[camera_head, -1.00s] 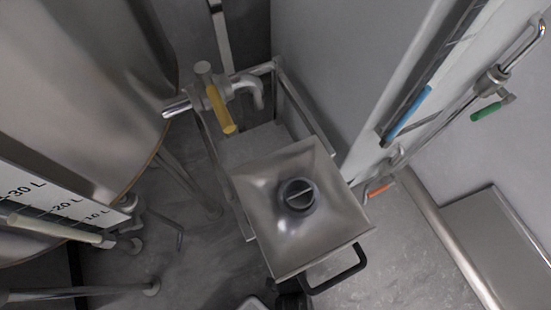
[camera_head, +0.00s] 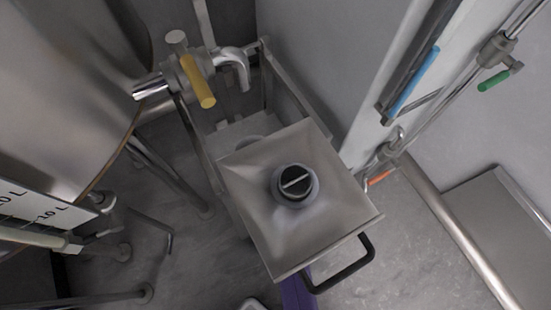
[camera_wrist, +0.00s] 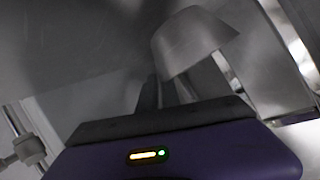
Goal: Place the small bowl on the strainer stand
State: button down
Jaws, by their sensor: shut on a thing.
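The small bowl (camera_wrist: 196,42) is a grey metal bowl with sloping sides, close in front of my gripper (camera_wrist: 164,90) in the wrist view. The dark fingers are shut on it; the exact contact is blurred. The strainer stand (camera_head: 292,92) is a metal frame below a tap. My gripper's fingers are hidden in the head view; only a purple part of it shows under the hopper.
A square metal hopper (camera_head: 240,190) with a dark dial and black handle (camera_head: 350,272) covers the near side of the stand. A yellow-handled tap (camera_head: 200,82) hangs above. A large tank (camera_head: 60,90) stands left, a wall with pipes right.

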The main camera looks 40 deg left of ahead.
jog(key=shift+f, duration=0.85)
jog(key=shift+f+b, duration=0.2)
jog(key=shift+b, duration=0.2)
jog(key=c, duration=1.5)
grip_release()
jog(key=shift+c, duration=0.2)
jog(key=shift+r, duration=0.1)
jog(key=shift+r, duration=0.15)
jog(key=p+v, duration=0.5)
jog(key=v, duration=0.7)
jog(key=shift+d, duration=0.1)
